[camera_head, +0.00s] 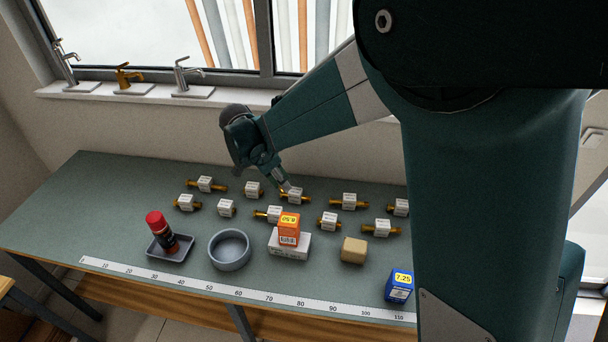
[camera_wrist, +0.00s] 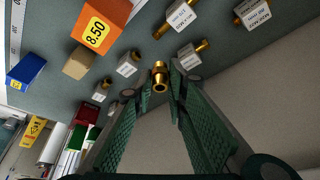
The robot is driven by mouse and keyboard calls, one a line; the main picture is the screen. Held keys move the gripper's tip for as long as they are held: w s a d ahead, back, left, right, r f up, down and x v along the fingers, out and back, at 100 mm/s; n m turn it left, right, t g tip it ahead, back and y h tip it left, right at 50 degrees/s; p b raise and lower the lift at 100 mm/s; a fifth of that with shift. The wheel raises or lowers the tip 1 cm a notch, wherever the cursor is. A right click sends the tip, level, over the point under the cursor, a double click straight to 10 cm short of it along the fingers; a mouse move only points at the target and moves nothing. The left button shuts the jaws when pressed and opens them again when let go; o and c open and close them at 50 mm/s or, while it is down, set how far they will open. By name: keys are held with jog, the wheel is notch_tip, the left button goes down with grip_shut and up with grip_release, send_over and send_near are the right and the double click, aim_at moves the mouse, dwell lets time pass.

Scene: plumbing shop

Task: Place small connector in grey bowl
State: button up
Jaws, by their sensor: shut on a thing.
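The grey bowl (camera_head: 230,264) stands near the front of the table, left of centre, and looks empty. My gripper (camera_head: 287,187) is at the back row of fittings, behind and right of the bowl. In the wrist view my gripper (camera_wrist: 161,84) is shut on a small brass connector (camera_wrist: 160,74), with its end showing between the fingertips. In the head view the held connector (camera_head: 296,196) is at the fingertips, low over the table. I cannot tell whether it touches the table. The bowl is not seen in the wrist view.
Several brass fittings with white labels (camera_head: 350,201) lie in rows around my gripper. An orange box (camera_head: 289,229) on a white box (camera_head: 290,246) stands right of the bowl. A red-capped bottle (camera_head: 161,233) in a tray is left of it. A ruler strip (camera_head: 250,292) runs along the front.

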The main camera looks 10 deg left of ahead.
jog(key=s+a+p, duration=0.1)
jog(key=s+a, duration=1.4)
jog(key=a, duration=0.1)
jog(key=shift+s+a+r+p, duration=0.15)
jog(key=shift+s+r+p, duration=0.15)
jog(key=shift+p, duration=0.05)
notch_tip(320, 180, down, 4)
jog(key=shift+r, duration=0.25)
jog(key=shift+c, duration=0.2)
jog(key=shift+f, duration=0.8)
jog(key=shift+f, duration=0.2)
jog(key=b, duration=0.4)
send_over(231, 253)
jog(key=shift+f, duration=5.3)
jog(key=o, duration=1)
